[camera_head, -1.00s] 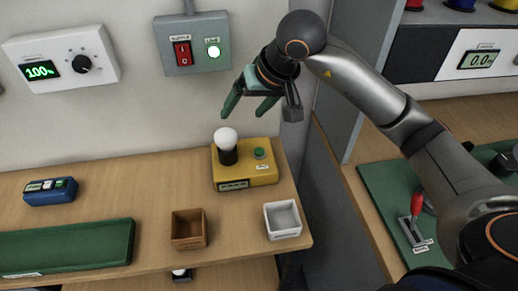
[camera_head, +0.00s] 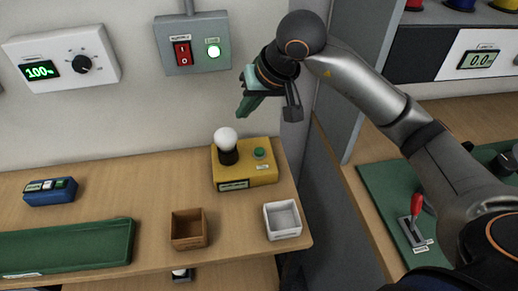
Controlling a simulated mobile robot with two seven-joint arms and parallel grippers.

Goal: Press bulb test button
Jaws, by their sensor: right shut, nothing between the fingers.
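The yellow bulb tester box (camera_head: 245,175) stands on the wooden bench near its right end. A white bulb (camera_head: 225,138) sits upright in a black socket on the left of its top. The green test button (camera_head: 259,154) is on the right of its top, uncovered. My right gripper (camera_head: 243,112) is shut and empty, in the air above the tester, with its green fingertips pointing down and left. It is apart from the button. My left gripper is not in view.
A brown wooden box (camera_head: 189,229) and a white box (camera_head: 282,220) stand in front of the tester. A green tray (camera_head: 70,248) and a blue device (camera_head: 50,191) are at left. A grey switch box (camera_head: 192,45), its green lamp lit, hangs on the wall behind.

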